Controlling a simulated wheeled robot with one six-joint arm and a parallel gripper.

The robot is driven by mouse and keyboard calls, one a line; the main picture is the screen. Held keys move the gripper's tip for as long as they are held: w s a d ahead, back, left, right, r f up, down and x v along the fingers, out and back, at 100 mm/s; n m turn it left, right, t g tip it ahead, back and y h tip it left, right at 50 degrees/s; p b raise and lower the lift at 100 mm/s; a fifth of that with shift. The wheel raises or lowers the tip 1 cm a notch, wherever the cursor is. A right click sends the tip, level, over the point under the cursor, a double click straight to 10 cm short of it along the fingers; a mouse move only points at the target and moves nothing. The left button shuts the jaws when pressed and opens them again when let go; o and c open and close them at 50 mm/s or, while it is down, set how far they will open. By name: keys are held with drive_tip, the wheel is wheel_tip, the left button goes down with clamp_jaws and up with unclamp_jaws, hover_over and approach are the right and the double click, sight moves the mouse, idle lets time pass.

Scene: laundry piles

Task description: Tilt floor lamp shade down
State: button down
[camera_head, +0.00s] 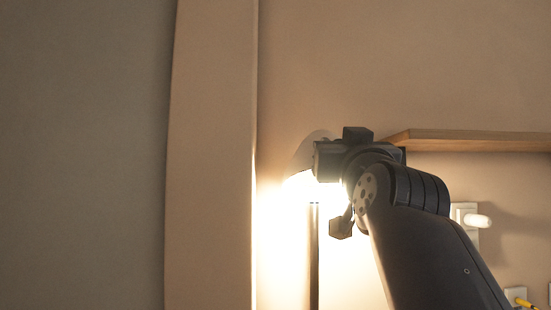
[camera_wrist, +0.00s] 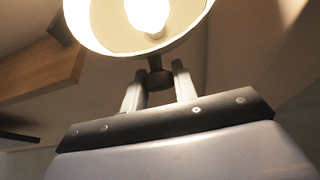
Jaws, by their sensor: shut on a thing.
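The floor lamp's shade (camera_head: 306,152) shows in the head view as a pale cone, partly hidden behind my gripper (camera_head: 318,162). Bright light spills out below it, above the thin upright pole (camera_head: 314,255). In the wrist view the round shade (camera_wrist: 105,22) is at the top, with its open side and lit bulb (camera_wrist: 147,14) facing the camera. A small dark knob (camera_wrist: 158,78) sits at the shade's lower rim, between the two fingers of my gripper (camera_wrist: 158,74). My gripper is shut on this knob. In the head view the fingertips are hidden by glare and the wrist.
A wooden shelf (camera_head: 470,141) runs along the wall at the right, and it also shows at the left in the wrist view (camera_wrist: 40,72). A white wall fitting (camera_head: 472,220) is below it. A pale vertical panel (camera_head: 212,150) stands left of the lamp.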

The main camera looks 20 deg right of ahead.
wheel_tip(320, 180, down, 10)
drive_tip(key=t+b, duration=0.1)
drive_tip(key=b, duration=1.1)
drive_tip(key=shift+w+r, duration=0.15)
drive_tip(key=shift+w, duration=0.1)
drive_tip(key=shift+w+d, duration=0.1)
drive_tip(key=shift+f, duration=0.2)
drive_tip(key=c, duration=1.5)
unclamp_jaws()
drive_tip(key=o, duration=0.3)
drive_tip(key=shift+r, duration=0.15)
drive_tip(key=shift+s, duration=0.2)
